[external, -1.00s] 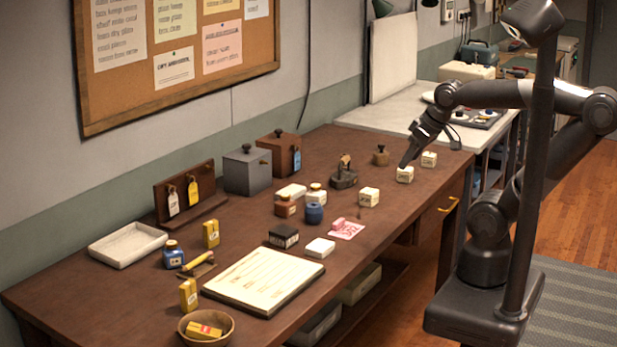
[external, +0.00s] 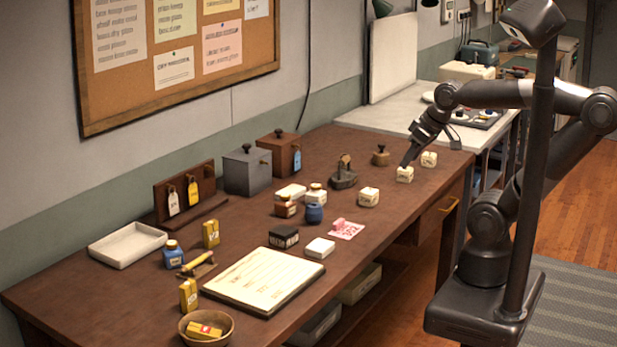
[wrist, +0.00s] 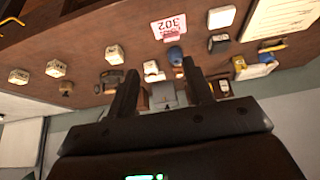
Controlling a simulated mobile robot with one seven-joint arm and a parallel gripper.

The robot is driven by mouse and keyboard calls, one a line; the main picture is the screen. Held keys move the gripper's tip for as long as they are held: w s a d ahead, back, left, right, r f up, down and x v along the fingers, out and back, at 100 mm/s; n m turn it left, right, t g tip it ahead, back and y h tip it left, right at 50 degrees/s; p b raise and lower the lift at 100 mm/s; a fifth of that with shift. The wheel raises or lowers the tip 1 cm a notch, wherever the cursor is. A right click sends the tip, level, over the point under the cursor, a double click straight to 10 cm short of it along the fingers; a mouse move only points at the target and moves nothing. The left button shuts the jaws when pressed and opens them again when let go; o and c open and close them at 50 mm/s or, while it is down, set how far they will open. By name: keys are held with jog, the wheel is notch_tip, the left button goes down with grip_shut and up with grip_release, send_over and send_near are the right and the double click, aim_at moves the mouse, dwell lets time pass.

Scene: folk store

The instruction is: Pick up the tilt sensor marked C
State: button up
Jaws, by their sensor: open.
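Three small cream boxes with dark markings sit on the brown workbench. One is at the bench's far right (external: 428,159), one is just left of it (external: 405,174), and one is nearer the middle (external: 368,197). The wrist view shows them at left, as a left one (wrist: 19,76), a middle one (wrist: 56,68) and a right one (wrist: 114,53). Their letters are too small to read, so I cannot tell which is C. No box lies between the fingers (wrist: 160,75) in the wrist view.
A wooden-knobbed stamp (external: 380,156) and a dark metal device (external: 344,174) stand behind the boxes. A blue jar (external: 314,213), a pink card (external: 347,230) and a white block (external: 320,247) lie further left. Two larger boxes, grey (external: 246,170) and brown (external: 280,152), stand near the wall.

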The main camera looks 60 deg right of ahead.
jog(key=shift+c, duration=0.2)
jog(key=w+a+r+m+g+y, duration=0.15)
jog(key=w+a+m, duration=0.25)
jog(key=w+a, duration=0.75)
jog(key=w+a+r+m+g+y, duration=0.1)
jog(key=w+a+r+m+y, duration=0.3)
jog(key=w+a, duration=0.8)
jog(key=m+g+h, duration=0.1)
jog(key=m+g, duration=0.3)
jog(key=m, duration=0.5)
send_over(187, 313)
jog(key=w+d, duration=0.1)
jog(key=d, duration=0.5)
notch_tip(187, 313, down, 18)
jog(key=shift+t, duration=0.25)
jog(key=x, duration=1)
jog(key=shift+w+f, duration=0.1)
jog(key=shift+f, duration=0.15)
jog(key=shift+c, duration=0.5)
